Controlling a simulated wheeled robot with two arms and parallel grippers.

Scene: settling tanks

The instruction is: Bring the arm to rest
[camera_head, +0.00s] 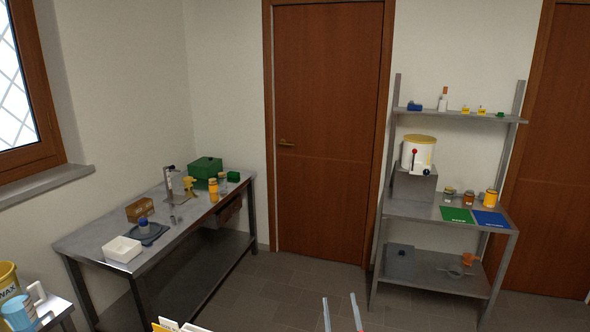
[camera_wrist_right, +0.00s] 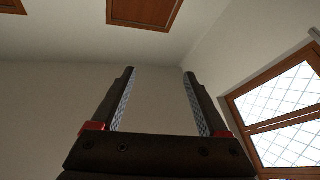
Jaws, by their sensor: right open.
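My right gripper (camera_head: 340,298) shows at the bottom edge of the head view as two thin, separated fingers pointing up, over the floor. In the right wrist view its fingers (camera_wrist_right: 158,73) are apart with nothing between them. Behind them are only bare wall, a window and brown door panels. The rest of my right arm is hidden below the head view. My left gripper does not show in either view.
A steel bench (camera_head: 182,238) on the left bears a white tray (camera_head: 122,249) and a green box (camera_head: 205,167). A steel shelf unit (camera_head: 432,263) with a white bucket (camera_head: 417,153) stands right. A closed door (camera_head: 328,120) is between them. Bare floor (camera_head: 290,285) lies in the middle.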

